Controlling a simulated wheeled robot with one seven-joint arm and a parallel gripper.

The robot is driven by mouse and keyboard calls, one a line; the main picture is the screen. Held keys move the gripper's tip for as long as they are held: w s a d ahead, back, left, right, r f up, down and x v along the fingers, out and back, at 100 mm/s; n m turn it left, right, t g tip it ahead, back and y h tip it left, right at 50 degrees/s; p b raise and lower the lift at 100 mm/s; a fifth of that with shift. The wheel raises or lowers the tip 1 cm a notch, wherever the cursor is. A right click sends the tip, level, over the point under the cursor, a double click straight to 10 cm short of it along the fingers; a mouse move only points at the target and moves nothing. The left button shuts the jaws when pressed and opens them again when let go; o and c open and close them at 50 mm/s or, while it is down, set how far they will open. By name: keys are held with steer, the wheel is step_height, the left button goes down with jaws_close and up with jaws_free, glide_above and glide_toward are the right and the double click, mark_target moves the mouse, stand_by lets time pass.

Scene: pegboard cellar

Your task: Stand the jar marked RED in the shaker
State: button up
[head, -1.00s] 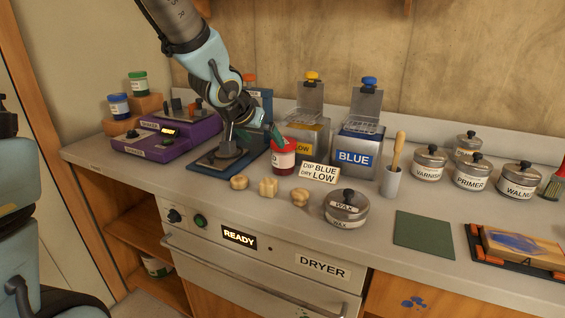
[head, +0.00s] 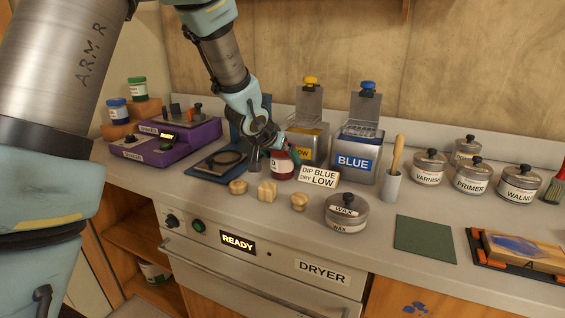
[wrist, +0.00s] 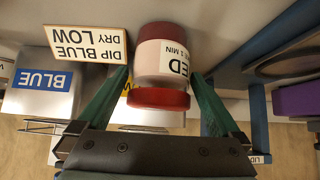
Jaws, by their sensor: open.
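The RED jar (head: 282,166) stands upright on the bench, with a red lid and a white label. In the wrist view the jar (wrist: 164,66) shows part of its label, reading "ED" and "MIN". My gripper (wrist: 158,80) is open, with its green fingers on either side of the jar; I see gaps and no clear contact. In the head view my gripper (head: 285,147) hides part of the lid. The purple shaker (head: 148,147) sits at the left of the bench, with dark clamp parts on top and a lit display. No jar shows in it.
A dark blue stand (head: 207,172) lies between shaker and jar. A sign (head: 318,176) reading "DIP BLUE DRY LOW" and the yellow and BLUE tins (head: 355,160) crowd the jar's right. Wooden knobs (head: 267,190) lie in front. Blue and green jars (head: 118,107) stand behind the shaker.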

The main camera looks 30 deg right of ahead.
steer(key=shift+f, duration=0.1)
steer(key=c, duration=1.5)
steer(key=shift+d, duration=0.1)
jaws_close()
steer(key=shift+w, duration=0.1)
